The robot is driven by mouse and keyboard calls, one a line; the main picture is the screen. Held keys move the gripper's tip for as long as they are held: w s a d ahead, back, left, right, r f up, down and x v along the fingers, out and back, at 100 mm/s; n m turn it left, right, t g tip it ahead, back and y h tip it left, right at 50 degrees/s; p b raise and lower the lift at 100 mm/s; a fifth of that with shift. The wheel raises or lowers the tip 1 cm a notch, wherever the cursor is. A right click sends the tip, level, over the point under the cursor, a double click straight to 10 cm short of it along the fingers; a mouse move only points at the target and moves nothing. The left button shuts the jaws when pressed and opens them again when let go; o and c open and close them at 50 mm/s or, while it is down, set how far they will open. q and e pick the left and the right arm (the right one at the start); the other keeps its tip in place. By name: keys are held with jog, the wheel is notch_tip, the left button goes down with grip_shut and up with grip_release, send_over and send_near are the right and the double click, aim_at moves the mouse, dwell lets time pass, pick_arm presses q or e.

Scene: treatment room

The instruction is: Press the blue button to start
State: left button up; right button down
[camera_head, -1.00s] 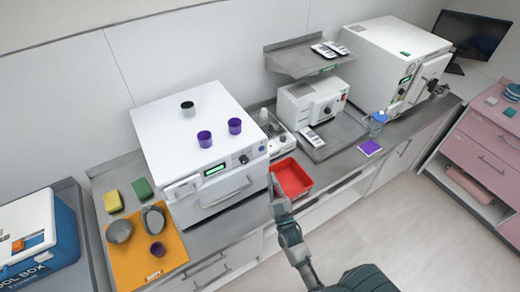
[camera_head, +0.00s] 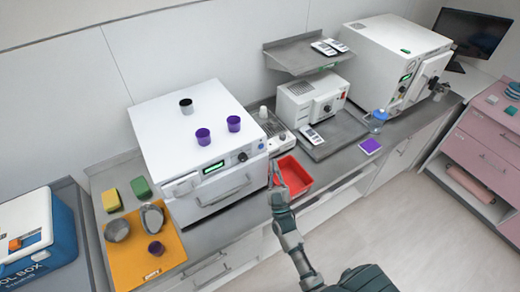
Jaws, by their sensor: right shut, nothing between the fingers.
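The white front-loading machine (camera_head: 220,120) stands on the grey counter at the left of centre. Its front panel has a lit green display, a dark knob (camera_head: 242,157) and a small bluish button (camera_head: 261,146) near the right corner. My right gripper (camera_head: 275,172) is shut and empty, pointing up just right of the machine's front right corner. Its tips are a little below and to the right of the button and look apart from it; the depth gap is hard to judge. My left gripper is not in view.
A red tray (camera_head: 294,174) lies right behind my right gripper. Two purple cups (camera_head: 203,137) and a dark grey cup (camera_head: 186,107) stand on the machine. The machine's door handle (camera_head: 225,190) sticks out at the front. An orange mat (camera_head: 130,258) with bowls lies at left.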

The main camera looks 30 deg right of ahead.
aim_at(261, 147)
jog(key=w, duration=0.1)
jog(key=w+b, duration=0.1)
jog(key=w, duration=0.3)
jog(key=shift+w+d+f, duration=0.1)
jog(key=shift+d+f, duration=0.1)
jog(key=shift+d, duration=0.1)
jog(key=shift+a+r, duration=0.1)
jog(key=shift+a, duration=0.1)
jog(key=shift+a, duration=0.15)
jog(key=shift+d, duration=0.25)
jog(key=shift+a, duration=0.15)
jog(key=shift+w, duration=0.15)
dwell(0.3)
jog(key=shift+w, duration=0.25)
